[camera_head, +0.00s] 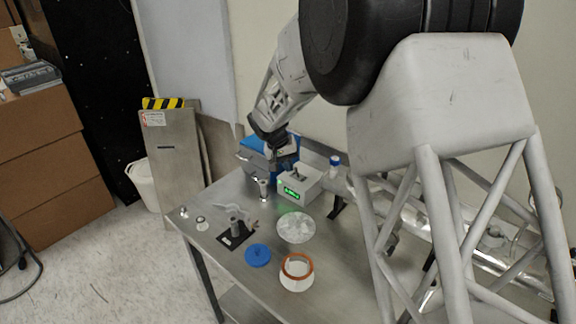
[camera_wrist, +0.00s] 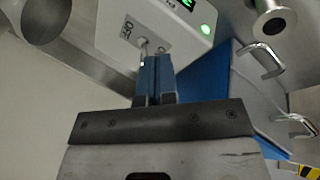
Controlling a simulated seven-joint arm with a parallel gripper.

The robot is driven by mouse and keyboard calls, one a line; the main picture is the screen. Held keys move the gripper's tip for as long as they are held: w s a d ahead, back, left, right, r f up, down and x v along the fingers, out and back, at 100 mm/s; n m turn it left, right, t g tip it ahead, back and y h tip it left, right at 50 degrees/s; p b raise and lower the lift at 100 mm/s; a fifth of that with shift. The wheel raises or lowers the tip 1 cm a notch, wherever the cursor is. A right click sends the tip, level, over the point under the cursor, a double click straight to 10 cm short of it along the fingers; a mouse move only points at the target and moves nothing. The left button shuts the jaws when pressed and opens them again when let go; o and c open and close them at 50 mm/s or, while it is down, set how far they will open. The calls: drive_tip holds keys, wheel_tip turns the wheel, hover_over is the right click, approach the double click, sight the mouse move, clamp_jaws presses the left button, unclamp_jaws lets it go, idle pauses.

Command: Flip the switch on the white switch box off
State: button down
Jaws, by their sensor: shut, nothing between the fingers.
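The white switch box (camera_head: 299,186) stands toward the back of the metal table, with a lit green display on its front. In the wrist view the box (camera_wrist: 172,38) fills the upper middle, with a lit green round light and a small toggle switch (camera_wrist: 142,43) beside printed lettering. My gripper (camera_head: 284,160) is above and at the back left of the box in the head view. In the wrist view my gripper (camera_wrist: 152,62) is shut and empty, its fingertips right at the switch. I cannot tell if they touch it, or clearly which way the lever leans.
A blue and grey case (camera_head: 256,154) stands left of the box. A blue disc (camera_head: 257,255), a clear round dish (camera_head: 296,227), a white bowl with an orange rim (camera_head: 297,272) and a black-based stand (camera_head: 235,237) occupy the table's front. A metal pipe runs at the right.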

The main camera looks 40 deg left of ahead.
sight(297, 173)
drive_tip(key=shift+d+r+y, duration=0.25)
drive_tip(key=shift+d+y, duration=0.25)
drive_tip(key=shift+y, duration=0.5)
drive_tip(key=shift+d+r+y, duration=0.1)
drive_tip(key=shift+d+y, duration=0.15)
drive_tip(key=shift+y, duration=0.35)
drive_tip(key=shift+d+m+y, duration=0.3)
drive_tip(key=shift+d+y, duration=0.05)
drive_tip(key=shift+y, duration=0.35)
drive_tip(key=shift+d+y, duration=0.2)
drive_tip(key=shift+y, duration=0.3)
drive_tip(key=shift+d, duration=0.6)
drive_tip(key=shift+r, duration=0.3)
drive_tip(key=shift+r, duration=0.5)
